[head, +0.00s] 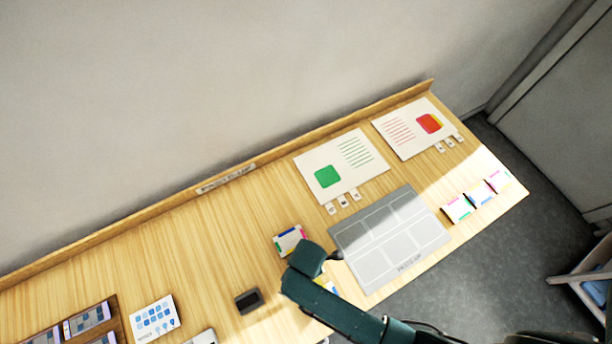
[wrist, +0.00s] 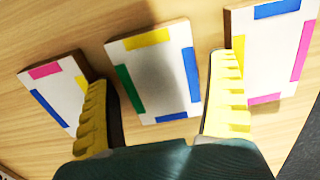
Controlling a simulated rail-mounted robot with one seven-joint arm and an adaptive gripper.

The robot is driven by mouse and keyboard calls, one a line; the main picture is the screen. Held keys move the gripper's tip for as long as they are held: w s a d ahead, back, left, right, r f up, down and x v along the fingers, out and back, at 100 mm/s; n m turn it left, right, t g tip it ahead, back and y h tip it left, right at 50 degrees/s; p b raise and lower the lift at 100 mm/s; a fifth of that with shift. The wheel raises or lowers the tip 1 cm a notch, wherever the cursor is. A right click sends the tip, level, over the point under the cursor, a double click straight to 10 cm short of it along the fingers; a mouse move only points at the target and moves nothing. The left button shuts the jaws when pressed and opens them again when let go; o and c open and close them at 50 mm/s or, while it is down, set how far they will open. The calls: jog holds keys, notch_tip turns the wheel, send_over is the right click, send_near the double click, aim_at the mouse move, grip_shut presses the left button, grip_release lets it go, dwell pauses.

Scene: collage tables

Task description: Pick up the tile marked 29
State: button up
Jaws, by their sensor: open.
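My gripper (wrist: 162,76) is open, its yellow ridged fingers spread on either side of a middle white tile (wrist: 158,82) with yellow, green and blue edge strips. A second tile (wrist: 57,92) with pink, yellow and blue strips lies left, partly behind the left finger. A third tile (wrist: 268,48) with blue, yellow and pink strips lies right, partly behind the right finger. No number is readable on any tile, so I cannot tell which is 29. In the head view, one tile (head: 290,240) shows beside my dark green arm end, which hides the area below it.
A grey paste-up board (head: 390,240) lies right of my arm on the wooden table. Three more coloured-edge tiles (head: 480,193) lie by the right edge. Two printed sheets (head: 342,165) lie at the back. A small dark block (head: 248,300) and a blue-dotted card (head: 154,318) lie left.

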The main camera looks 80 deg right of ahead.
jog(key=shift+f, duration=0.2)
jog(key=shift+c, duration=0.3)
jog(key=c, duration=0.9)
